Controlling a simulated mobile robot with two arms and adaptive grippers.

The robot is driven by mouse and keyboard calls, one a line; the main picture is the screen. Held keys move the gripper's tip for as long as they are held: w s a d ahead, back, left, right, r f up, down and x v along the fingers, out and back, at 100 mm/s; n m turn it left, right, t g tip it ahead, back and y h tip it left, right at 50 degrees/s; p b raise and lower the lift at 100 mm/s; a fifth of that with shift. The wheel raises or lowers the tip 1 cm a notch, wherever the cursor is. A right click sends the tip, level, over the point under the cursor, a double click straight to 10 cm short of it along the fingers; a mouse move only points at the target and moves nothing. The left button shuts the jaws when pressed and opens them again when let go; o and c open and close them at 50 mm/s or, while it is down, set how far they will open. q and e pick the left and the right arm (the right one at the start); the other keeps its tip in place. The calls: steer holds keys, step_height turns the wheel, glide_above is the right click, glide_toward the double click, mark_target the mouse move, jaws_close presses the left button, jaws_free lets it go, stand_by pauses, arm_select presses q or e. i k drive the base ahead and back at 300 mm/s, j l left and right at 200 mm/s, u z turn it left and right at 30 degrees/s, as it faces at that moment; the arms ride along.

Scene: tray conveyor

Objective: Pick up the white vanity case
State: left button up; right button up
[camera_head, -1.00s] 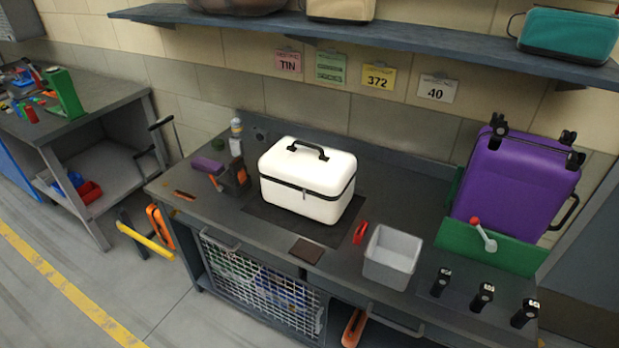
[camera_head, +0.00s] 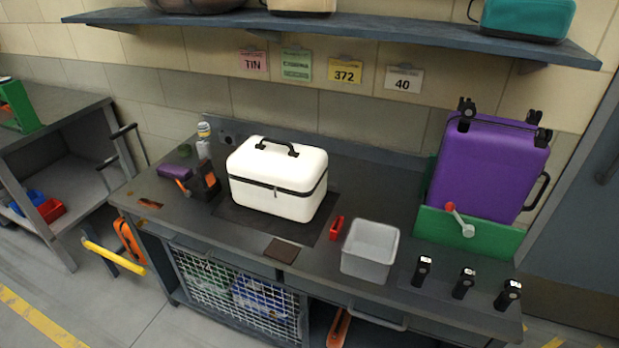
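The white vanity case (camera_head: 277,183) stands upright and closed on a dark mat (camera_head: 235,213) on the grey workbench. It has a black handle on its lid and a dark seam with a latch on its front. Nothing touches its handle. Neither of my grippers shows in the head view.
A grey open bin (camera_head: 369,252), a red tool (camera_head: 336,228) and a brown pad (camera_head: 281,251) lie near the case. A purple suitcase (camera_head: 487,168) stands in a green holder at right. A shelf (camera_head: 350,27) with bags overhangs the bench. Small tools and bottles stand left of the case.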

mark_target(288, 180)
steer(key=i+j+z, duration=0.15)
steer(key=z, duration=0.2)
steer(key=j+z, duration=0.35)
steer(key=i+j+z, duration=0.1)
steer(key=j+z, duration=0.25)
